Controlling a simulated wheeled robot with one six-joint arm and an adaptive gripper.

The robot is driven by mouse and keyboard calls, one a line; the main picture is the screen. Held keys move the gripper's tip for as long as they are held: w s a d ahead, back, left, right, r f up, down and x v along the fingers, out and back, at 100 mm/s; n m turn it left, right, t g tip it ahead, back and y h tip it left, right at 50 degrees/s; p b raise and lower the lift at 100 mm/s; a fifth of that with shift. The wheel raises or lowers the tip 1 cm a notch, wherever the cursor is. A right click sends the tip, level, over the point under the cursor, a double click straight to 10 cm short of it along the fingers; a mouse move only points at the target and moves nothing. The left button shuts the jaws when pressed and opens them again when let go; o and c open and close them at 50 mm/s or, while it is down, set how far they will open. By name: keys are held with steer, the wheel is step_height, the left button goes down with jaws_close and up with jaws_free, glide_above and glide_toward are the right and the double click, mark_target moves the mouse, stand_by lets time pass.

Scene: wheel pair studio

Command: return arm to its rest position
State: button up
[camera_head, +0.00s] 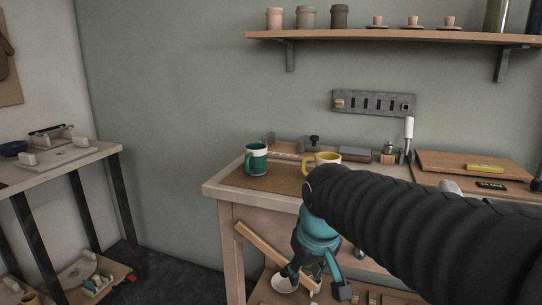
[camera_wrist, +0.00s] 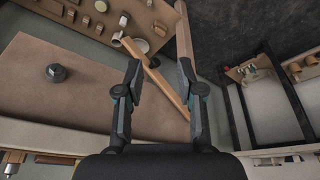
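My arm reaches in from the right in a black ribbed sleeve, in front of the workbench (camera_head: 212,190). My gripper (camera_head: 316,284) hangs below the bench top, pointing down, in the head view. In the wrist view my gripper (camera_wrist: 158,75) has its two dark fingers wide apart. No object is held between them. A wooden bar (camera_wrist: 158,75) passes behind the fingers in that view; the same slanted bar (camera_head: 262,242) shows under the bench in the head view. The sleeve hides part of the bench top.
A green mug (camera_head: 256,160) and a yellow mug (camera_head: 327,157), partly behind my arm, stand on the bench. A wooden wall shelf (camera_head: 400,37) holds jars and cups. A side table (camera_head: 85,158) stands at left. Dark floor (camera_head: 170,275) between the tables is clear.

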steer(key=s+d+f+m+t, duration=0.1)
steer(key=s+d+f+m, duration=0.1)
steer(key=s+d, duration=0.2)
steer(key=s+d+f+m+t, duration=0.1)
steer(key=s+d, duration=0.3)
steer(key=s, duration=0.5)
steer(key=shift+d+f+m+h, duration=0.3)
steer(key=shift+f+m+h, duration=0.05)
steer(key=shift+m+h, duration=0.05)
